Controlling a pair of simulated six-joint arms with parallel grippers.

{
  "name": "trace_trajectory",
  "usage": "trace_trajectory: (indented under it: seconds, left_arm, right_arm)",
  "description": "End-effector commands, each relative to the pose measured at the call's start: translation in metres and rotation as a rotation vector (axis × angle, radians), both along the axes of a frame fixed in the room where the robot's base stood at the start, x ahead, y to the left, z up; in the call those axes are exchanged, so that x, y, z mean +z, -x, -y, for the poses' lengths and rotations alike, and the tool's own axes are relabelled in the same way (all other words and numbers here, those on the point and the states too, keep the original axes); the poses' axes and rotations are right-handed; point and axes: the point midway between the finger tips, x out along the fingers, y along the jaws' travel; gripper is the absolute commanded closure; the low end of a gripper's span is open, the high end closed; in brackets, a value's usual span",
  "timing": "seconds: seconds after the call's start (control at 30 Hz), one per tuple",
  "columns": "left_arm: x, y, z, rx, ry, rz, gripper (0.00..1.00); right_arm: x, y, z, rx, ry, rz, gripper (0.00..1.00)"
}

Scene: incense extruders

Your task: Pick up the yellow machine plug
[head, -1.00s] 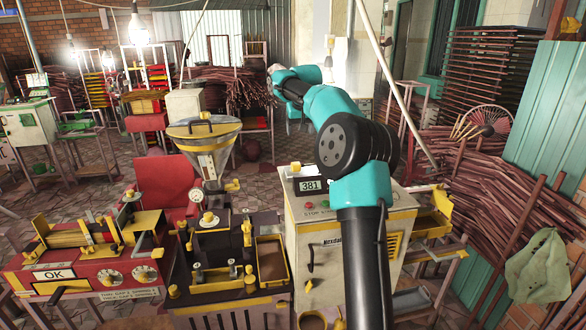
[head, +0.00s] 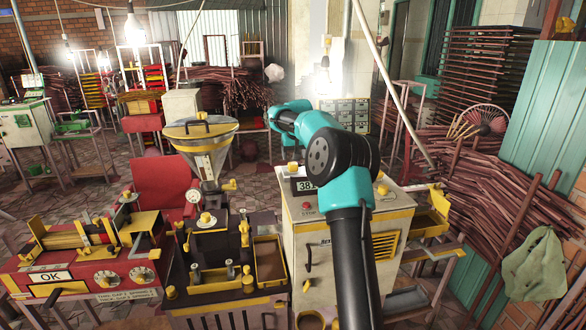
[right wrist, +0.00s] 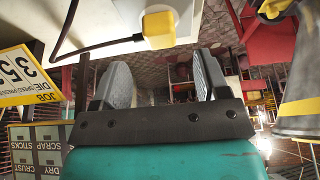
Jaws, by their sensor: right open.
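The yellow plug (right wrist: 158,29) is in the right wrist view, at the top centre, by a pale surface. A black cable runs beside it to the left. My right gripper (right wrist: 161,74) is open and empty; the plug lies beyond the gap between its fingertips, apart from them. In the head view my right arm reaches over the cream machine (head: 300,240), and its gripper is hidden behind the arm. A small yellow block (head: 292,167) stands on that machine's top; I cannot tell whether it is the same plug. My left gripper is not in view.
A metal hopper (head: 203,145) with a yellow rim stands left of the arm. A yellow tray (head: 430,222) sits right of the cream machine. A job sign (right wrist: 28,76) is at left in the wrist view.

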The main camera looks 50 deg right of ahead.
Motion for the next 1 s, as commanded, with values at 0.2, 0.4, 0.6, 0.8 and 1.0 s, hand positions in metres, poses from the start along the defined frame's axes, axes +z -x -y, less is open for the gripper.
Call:
trace_trajectory:
  seconds: [0.2,0.4,0.6,0.8,1.0]
  left_arm:
    - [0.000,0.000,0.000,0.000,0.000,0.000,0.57]
    - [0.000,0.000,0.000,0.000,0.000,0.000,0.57]
    - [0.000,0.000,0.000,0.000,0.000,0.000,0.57]
    - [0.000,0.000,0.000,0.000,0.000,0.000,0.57]
    - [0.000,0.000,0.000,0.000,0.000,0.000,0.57]
  right_arm:
    - [-0.005,-0.002,0.001,0.000,0.001,0.001,0.32]
    - [-0.005,-0.002,0.001,0.000,0.001,0.001,0.32]
    - [-0.023,-0.007,0.004,0.001,-0.001,-0.002,0.32]
    - [-0.047,-0.014,0.009,0.000,0.000,0.000,0.32]
    - [-0.053,-0.016,0.011,-0.001,0.000,0.001,0.32]
